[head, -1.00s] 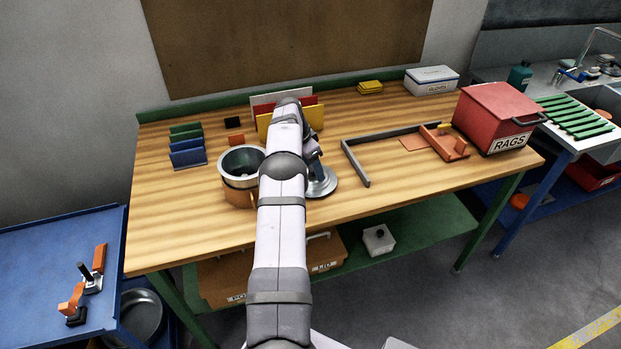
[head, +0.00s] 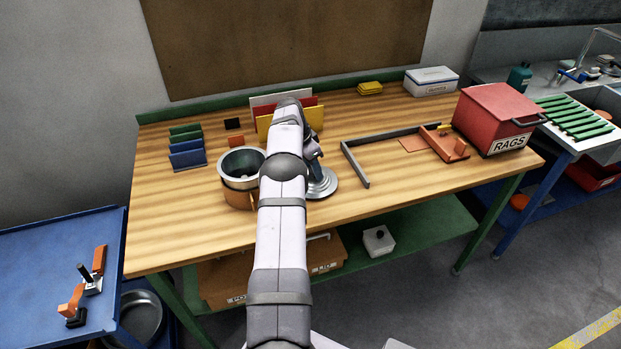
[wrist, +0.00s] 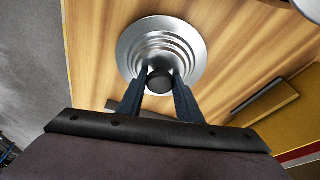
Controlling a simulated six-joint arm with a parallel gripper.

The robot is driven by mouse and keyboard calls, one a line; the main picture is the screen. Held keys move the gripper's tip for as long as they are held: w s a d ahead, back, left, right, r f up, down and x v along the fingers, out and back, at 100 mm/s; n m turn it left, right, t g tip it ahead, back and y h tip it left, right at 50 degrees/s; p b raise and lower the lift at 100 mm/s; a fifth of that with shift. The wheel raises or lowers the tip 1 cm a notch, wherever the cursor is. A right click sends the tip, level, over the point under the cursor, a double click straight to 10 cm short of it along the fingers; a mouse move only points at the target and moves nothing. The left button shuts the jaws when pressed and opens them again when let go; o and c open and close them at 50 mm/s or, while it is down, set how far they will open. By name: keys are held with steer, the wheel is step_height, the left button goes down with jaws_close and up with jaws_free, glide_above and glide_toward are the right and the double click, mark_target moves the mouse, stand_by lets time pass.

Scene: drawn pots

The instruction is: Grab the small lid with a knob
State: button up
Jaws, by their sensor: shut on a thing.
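The small lid (wrist: 162,30) is a round, stepped, silvery disc with a dark round knob (wrist: 160,80). In the wrist view my gripper (wrist: 160,86) has its two dark fingers closed on either side of the knob. In the head view the lid (head: 324,186) shows just right of my arm, over the wooden table, partly hidden by the arm. I cannot tell whether it touches the table. My gripper is mostly hidden behind my arm there.
A metal pot (head: 241,167) on an orange base stands left of my arm. Upright coloured panels (head: 318,116) stand behind. A grey angled rail (head: 357,166) and a red RAGS box (head: 499,118) are to the right. The table's front left is clear.

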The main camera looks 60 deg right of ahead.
steer(key=shift+r+p, duration=0.95)
steer(key=shift+r, duration=0.65)
